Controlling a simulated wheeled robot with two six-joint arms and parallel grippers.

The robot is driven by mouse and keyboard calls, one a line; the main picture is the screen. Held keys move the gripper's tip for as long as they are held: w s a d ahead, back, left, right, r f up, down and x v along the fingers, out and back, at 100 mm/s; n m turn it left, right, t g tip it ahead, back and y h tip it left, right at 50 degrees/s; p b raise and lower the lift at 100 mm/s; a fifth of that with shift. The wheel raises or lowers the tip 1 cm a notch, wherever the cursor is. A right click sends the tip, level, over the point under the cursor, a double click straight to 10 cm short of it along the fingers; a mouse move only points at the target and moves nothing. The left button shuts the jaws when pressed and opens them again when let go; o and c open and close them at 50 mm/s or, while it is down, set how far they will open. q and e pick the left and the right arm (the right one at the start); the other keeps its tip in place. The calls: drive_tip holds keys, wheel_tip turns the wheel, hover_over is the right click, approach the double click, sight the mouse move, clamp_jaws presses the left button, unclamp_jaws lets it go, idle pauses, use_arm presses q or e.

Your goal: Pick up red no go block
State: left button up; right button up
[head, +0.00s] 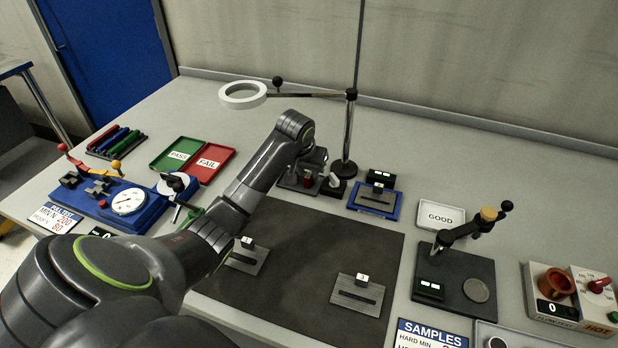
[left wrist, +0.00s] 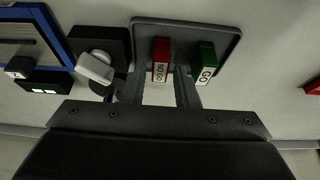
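The red NO GO block (left wrist: 161,48) stands in a small dark tray (left wrist: 186,27) in the left wrist view, with a green GO block (left wrist: 207,52) to its right. In the head view the red block (head: 307,182) shows small below my left gripper (head: 309,170). In the left wrist view my left gripper (left wrist: 160,78) is open, its two fingers spread. The red block shows between the fingertips; whether they touch it cannot be told. The green block is outside the right finger. My right gripper is not in view.
A white-topped item on a black base (left wrist: 97,67) stands beside the tray. A lamp post (head: 349,130) with a ring magnifier (head: 243,95) rises close to my gripper. A blue-framed gauge (head: 374,200) is to the right. Red FAIL (head: 213,160) and green PASS (head: 177,153) trays lie left.

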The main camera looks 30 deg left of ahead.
use_arm(q)
drive_tip(key=shift+x, duration=1.2)
clamp_jaws()
